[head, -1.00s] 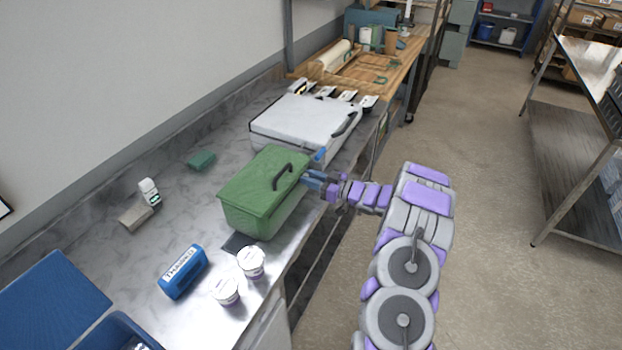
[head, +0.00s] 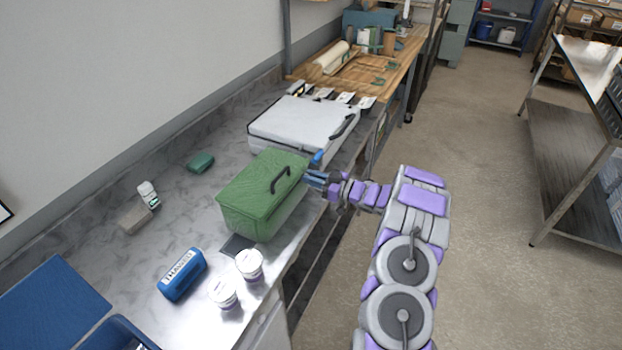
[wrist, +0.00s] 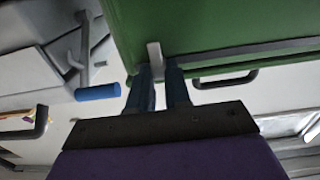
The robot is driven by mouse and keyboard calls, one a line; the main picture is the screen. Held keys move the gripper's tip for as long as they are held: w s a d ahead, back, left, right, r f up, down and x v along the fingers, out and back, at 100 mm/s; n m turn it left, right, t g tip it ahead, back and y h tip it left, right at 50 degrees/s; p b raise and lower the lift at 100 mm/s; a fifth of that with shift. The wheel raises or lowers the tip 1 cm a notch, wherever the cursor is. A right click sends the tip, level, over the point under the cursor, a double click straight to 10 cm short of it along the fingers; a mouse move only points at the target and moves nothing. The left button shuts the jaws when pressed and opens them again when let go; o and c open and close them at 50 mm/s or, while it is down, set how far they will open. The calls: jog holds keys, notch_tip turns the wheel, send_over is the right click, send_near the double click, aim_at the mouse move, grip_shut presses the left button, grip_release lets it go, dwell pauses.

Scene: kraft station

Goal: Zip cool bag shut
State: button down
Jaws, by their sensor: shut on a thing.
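The green cool bag (head: 250,195) stands upright on the counter, its lid down with a dark carry handle (head: 280,179) on top. My gripper (head: 309,178) is at the bag's far right corner. In the wrist view its blue fingers (wrist: 159,78) are shut on a small grey zip pull (wrist: 155,58) at the edge of the green bag (wrist: 200,25). A dark zip line (wrist: 250,52) runs from there to the right. How far the zip is closed along the hidden sides cannot be told.
A white case (head: 300,125) stands close behind the bag, with a blue cylinder (head: 318,157) near my gripper. Two white tubs (head: 249,264) and a blue "THAWED" block (head: 182,274) lie in front. A green block (head: 200,162) lies left.

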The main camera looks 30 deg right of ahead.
jog(key=shift+w+d+f+p, duration=0.1)
jog(key=shift+w+d+p, duration=0.55)
jog(key=shift+d+p, duration=0.1)
jog(key=c, duration=1.2)
grip_release()
jog(key=shift+w+d, duration=0.1)
jog(key=shift+o, duration=0.8)
jog(key=shift+b, duration=0.3)
